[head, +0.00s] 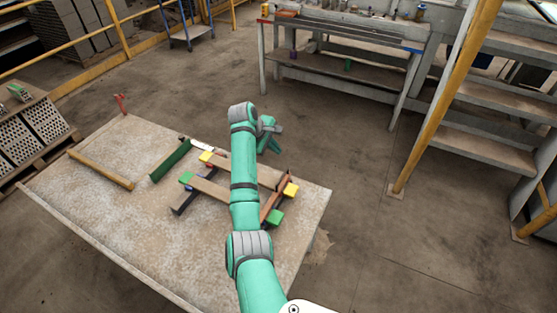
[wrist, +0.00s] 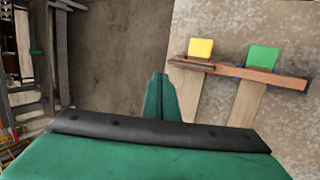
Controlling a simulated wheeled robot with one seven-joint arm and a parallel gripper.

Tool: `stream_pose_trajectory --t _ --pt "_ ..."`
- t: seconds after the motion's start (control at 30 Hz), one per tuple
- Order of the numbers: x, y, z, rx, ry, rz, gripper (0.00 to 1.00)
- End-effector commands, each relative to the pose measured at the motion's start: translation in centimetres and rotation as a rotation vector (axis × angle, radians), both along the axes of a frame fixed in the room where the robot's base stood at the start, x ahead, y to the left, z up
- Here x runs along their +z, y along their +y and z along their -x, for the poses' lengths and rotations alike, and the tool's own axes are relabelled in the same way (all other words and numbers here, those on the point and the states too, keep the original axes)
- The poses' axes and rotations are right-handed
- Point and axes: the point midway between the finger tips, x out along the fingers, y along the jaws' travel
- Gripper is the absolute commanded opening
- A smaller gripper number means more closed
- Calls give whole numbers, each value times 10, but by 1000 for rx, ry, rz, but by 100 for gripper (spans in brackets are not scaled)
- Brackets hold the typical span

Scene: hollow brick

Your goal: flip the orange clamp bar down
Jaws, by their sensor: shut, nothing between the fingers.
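The orange-brown clamp bar (head: 272,205) is at the right end of a fixture on the table, beside a yellow block (head: 291,190) and a green block (head: 275,218). In the wrist view the bar (wrist: 250,74) runs across the ends of two pale planks (wrist: 247,103). I cannot tell whether it is raised or flat. My gripper (wrist: 158,76) is shut and empty, apart from the bar; in the wrist view its tip is left of the bar over the floor. In the head view my gripper (head: 276,140) is partly hidden behind my arm, beyond the table's far edge.
The table (head: 110,220) also holds a green bar (head: 170,160), a wooden bar (head: 100,169) and a dark rail (head: 185,203) under the planks' left ends. My arm covers the fixture's middle. A workbench (head: 340,60) and a yellow post (head: 450,110) stand beyond open floor.

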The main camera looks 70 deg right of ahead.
Motion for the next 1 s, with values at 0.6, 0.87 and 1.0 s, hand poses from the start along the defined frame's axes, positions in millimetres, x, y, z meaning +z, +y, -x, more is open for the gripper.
stream_pose_trajectory --t 0.6,0.87,1.0 --pt "27 -1 -5 -1 1 1 0" --pt "27 -1 -5 -1 1 1 0" --pt "26 -1 -5 -1 1 1 0"
